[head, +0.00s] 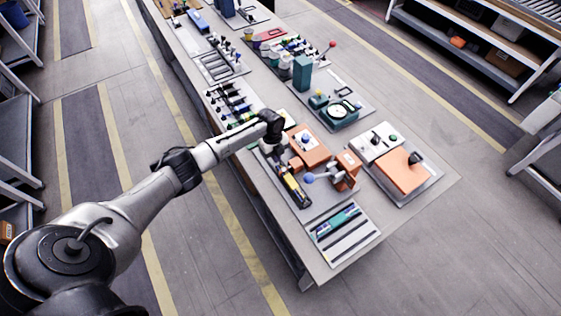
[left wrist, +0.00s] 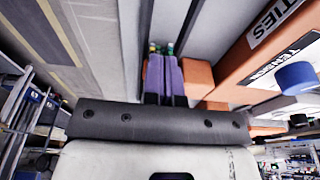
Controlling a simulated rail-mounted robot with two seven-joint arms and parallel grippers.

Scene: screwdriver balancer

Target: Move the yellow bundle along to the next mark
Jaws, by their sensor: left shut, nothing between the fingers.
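A long dark bundle with yellow parts (head: 295,190) lies on a grey board near the front left edge of the bench in the head view. My left gripper (head: 271,152) is just behind its far end, beside the orange station. In the left wrist view the purple fingers of my left gripper (left wrist: 164,76) are together with nothing between them. Small green and yellow ends (left wrist: 153,47) show just beyond the fingertips; I cannot tell whether they belong to the bundle. I cannot make out any marks clearly. My right gripper is not in view.
The orange station (head: 309,147) stands beside the bundle. A tray with a green strip (head: 338,222) lies in front. Other stations crowd the bench behind.

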